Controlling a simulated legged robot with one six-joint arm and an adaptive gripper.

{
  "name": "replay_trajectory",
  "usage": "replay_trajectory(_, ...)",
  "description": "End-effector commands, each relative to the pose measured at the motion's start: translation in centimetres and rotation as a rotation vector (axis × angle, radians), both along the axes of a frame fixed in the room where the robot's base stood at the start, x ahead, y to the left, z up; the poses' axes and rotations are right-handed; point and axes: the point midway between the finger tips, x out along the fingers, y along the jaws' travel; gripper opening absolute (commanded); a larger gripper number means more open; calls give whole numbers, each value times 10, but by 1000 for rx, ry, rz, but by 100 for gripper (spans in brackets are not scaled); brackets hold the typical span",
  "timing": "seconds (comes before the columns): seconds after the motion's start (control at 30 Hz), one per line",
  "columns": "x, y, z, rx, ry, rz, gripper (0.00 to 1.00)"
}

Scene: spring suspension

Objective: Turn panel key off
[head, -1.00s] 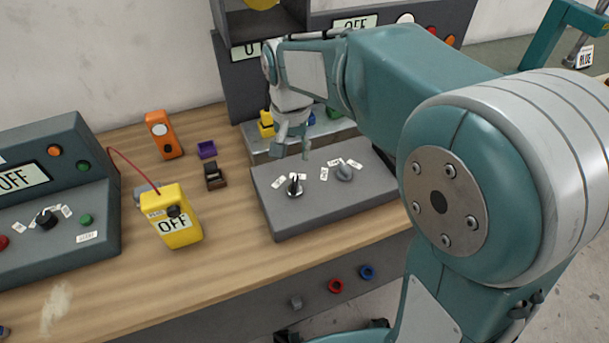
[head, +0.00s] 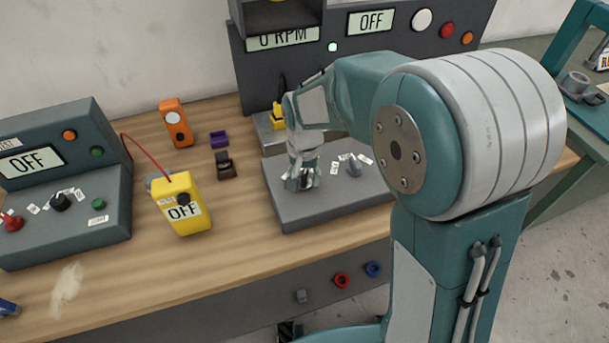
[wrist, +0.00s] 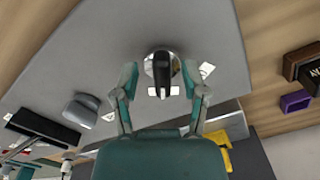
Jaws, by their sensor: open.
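The panel key (wrist: 161,72) shows in the wrist view as a black handle on a round silver base, set in the flat grey panel (wrist: 215,30). My gripper (wrist: 160,85) is open, with one finger on each side of the key; I see gaps between the fingers and the handle. In the head view my gripper (head: 300,180) points down over the left part of the panel (head: 285,218) and hides most of the key. White labels (wrist: 207,69) lie around the key. A grey knob (head: 354,168) with its own labels sits to the right; it also shows in the wrist view (wrist: 82,110).
Left of the panel stand a yellow box (head: 178,190) reading OFF, a small brown box (head: 225,166), a purple tray (head: 219,139) and an orange device (head: 175,124). A grey console (head: 60,215) is at far left.

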Motion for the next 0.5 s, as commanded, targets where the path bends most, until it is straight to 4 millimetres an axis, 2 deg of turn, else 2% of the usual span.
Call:
replay_trajectory(0.1, 0, 0, 0, 0, 0, 0, 57)
replay_trajectory(0.13, 0, 0, 0, 0, 0, 0, 48)
replay_trajectory(0.23, 0, 0, 0, 0, 0, 0, 4)
replay_trajectory(0.27, 0, 0, 0, 1, 0, 0, 0)
replay_trajectory(0.5, 0, 0, 1, 1, -1, 1, 0)
